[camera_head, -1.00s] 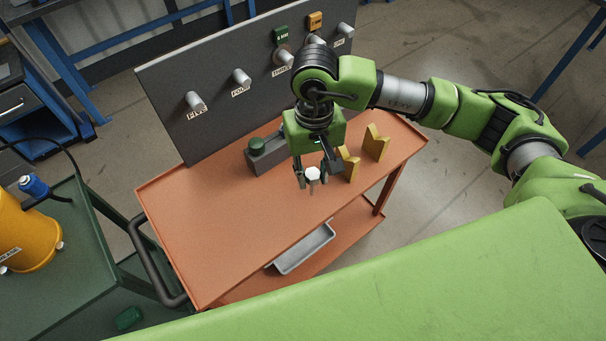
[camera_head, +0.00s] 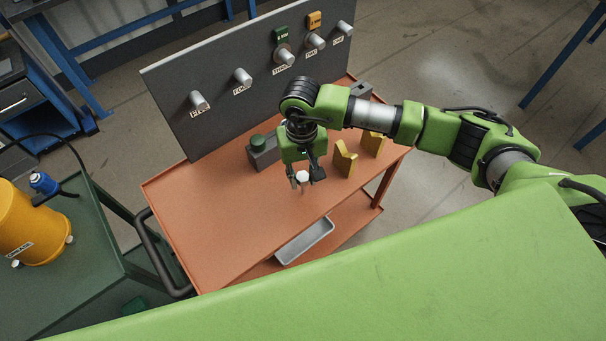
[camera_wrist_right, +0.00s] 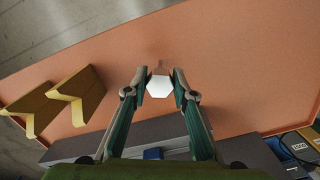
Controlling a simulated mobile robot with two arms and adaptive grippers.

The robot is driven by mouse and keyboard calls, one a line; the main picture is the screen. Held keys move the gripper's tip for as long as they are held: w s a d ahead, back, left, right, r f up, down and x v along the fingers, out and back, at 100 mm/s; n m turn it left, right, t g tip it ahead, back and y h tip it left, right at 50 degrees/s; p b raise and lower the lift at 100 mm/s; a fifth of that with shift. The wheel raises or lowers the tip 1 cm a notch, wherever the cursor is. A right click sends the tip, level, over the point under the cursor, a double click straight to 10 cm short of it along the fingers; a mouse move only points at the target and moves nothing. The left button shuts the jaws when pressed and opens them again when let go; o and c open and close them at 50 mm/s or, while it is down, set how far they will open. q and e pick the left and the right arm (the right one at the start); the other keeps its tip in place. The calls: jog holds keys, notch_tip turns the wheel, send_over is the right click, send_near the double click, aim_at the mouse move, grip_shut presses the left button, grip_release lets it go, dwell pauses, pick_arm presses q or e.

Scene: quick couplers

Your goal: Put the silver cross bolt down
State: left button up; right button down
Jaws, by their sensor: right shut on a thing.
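The silver cross bolt (camera_head: 302,177) has a bright hexagonal head and hangs head up between the fingers of my right gripper (camera_head: 303,178). In the right wrist view, the bolt's white hexagonal head (camera_wrist_right: 159,86) sits between the two fingertips (camera_wrist_right: 159,80), which touch it from both sides. The gripper is over the front middle of the orange cart top (camera_head: 240,225). The bolt's lower end is near the surface, and I cannot tell whether it touches. My left gripper is not in view.
Two yellow V-shaped blocks (camera_head: 344,158) stand right of the gripper. A grey block with a green knob (camera_head: 262,152) stands behind it. A dark panel with labelled couplers (camera_head: 240,90) closes the back. The cart's left and front left are clear. A grey tray (camera_head: 304,241) is on the lower shelf.

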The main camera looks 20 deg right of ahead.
jog(key=shift+f, duration=0.2)
jog(key=c, duration=1.7)
grip_release()
jog(key=shift+r, duration=0.1)
jog(key=shift+r, duration=0.2)
jog(key=shift+w+r, duration=0.1)
jog(key=shift+r, duration=0.15)
notch_tip(320, 180, up, 11)
jog(key=b, duration=0.3)
jog(key=shift+w+r+b, duration=0.15)
jog(key=shift+r+b, duration=0.05)
jog(key=shift+b, duration=0.2)
